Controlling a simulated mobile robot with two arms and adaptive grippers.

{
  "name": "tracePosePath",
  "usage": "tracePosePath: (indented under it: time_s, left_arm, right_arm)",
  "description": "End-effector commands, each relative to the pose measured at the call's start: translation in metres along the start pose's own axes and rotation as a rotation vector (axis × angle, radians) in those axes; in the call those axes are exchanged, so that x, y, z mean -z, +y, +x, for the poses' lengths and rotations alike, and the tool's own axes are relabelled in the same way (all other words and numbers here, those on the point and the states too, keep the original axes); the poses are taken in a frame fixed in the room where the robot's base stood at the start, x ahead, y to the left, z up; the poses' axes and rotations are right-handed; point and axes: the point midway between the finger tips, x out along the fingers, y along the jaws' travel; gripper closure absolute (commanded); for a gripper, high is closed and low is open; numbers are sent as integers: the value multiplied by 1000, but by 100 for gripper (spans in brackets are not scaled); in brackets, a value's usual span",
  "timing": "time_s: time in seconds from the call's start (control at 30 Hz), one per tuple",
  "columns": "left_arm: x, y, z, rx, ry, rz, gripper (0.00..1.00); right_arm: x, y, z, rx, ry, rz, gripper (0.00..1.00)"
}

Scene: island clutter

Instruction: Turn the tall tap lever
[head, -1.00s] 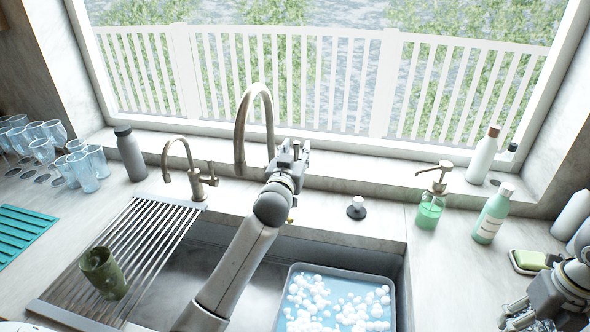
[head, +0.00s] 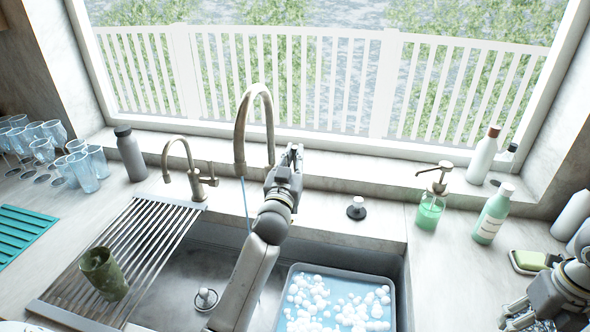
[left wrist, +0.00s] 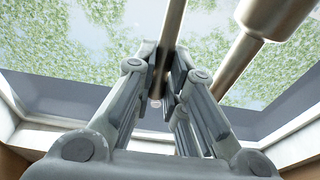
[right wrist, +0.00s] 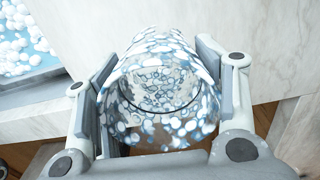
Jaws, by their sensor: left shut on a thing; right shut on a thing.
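The tall tap (head: 241,125) arches up behind the sink, and a thin blue stream of water (head: 246,203) falls from its spout. My left gripper (head: 293,155) is just right of the tap and hides its base. In the left wrist view the thin metal tap lever (left wrist: 171,35) runs between the fingers, and my left gripper (left wrist: 160,85) is shut on it. My right gripper (head: 512,318) is at the lower right edge. In the right wrist view it is shut on a clear tumbler with white and blue spots (right wrist: 160,85).
A smaller tap (head: 178,150) stands left, behind a drying rack (head: 150,235) with a green cup (head: 103,272). The sink holds a drain plug (head: 206,299) and a tray of foam (head: 388,268). A soap dispenser (head: 430,210) and green bottle (head: 491,215) stand right. Glasses (head: 85,172) stand far left.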

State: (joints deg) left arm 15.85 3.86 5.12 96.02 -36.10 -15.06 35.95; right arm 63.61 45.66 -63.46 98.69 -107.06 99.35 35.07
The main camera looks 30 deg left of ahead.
Motion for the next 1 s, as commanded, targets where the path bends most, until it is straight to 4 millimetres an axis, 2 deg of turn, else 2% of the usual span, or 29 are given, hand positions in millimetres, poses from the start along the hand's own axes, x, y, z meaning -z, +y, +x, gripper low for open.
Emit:
tracePosePath:
  time_s: [0.23,0.6,0.87,0.9,1.0]
  left_arm:
    - [-2,1,-2,2,19,-5,100]
    - [-4,0,-14,1,165,-3,100]
    - [-4,0,-15,0,172,1,100]
    - [-4,0,-15,0,172,1,84]
    - [-4,0,-15,0,172,1,73]
  right_arm:
    - [0,0,0,0,-1,0,69]
    - [0,0,0,0,-1,0,69]
    - [0,0,0,0,-1,0,69]
    - [0,0,0,0,-1,0,69]
    - [0,0,0,0,-1,0,69]
